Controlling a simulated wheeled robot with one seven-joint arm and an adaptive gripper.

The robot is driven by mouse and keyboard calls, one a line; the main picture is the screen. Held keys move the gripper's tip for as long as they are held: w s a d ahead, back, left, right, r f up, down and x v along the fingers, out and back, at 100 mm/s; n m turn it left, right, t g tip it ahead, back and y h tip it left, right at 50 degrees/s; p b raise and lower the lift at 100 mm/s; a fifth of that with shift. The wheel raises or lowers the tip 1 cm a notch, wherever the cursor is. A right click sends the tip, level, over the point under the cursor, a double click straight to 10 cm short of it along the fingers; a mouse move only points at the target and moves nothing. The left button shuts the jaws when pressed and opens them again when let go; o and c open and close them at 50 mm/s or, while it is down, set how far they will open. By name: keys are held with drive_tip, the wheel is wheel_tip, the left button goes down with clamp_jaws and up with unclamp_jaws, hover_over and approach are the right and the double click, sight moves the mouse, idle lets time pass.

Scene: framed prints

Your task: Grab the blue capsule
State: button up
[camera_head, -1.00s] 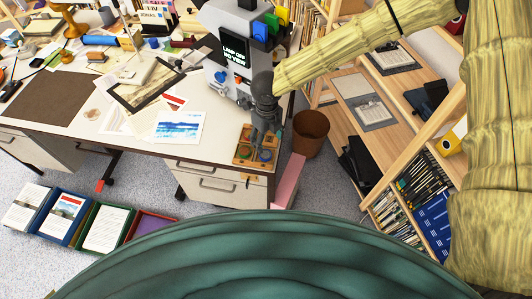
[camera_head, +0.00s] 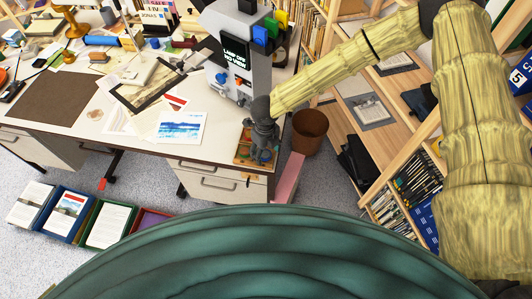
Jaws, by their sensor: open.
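A small wooden tray (camera_head: 241,157) sits at the front right corner of the white desk, with small round coloured pieces in it. A blue round piece (camera_head: 265,156), likely the blue capsule, shows in the tray's right part, mostly hidden by my gripper. My dark grey gripper (camera_head: 263,154) points down right over it with its fingers apart, one on either side as far as I can see. I cannot tell whether the fingers touch it.
A grey machine (camera_head: 222,62) with a lit screen stands behind the tray. A brown bin (camera_head: 309,131) is on the floor to the right. Prints (camera_head: 180,127) lie on the desk to the left. A wooden shelf unit stands at the right.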

drive_tip(key=shift+c, duration=0.2)
drive_tip(key=c, duration=1.1)
drive_tip(key=shift+r, duration=0.2)
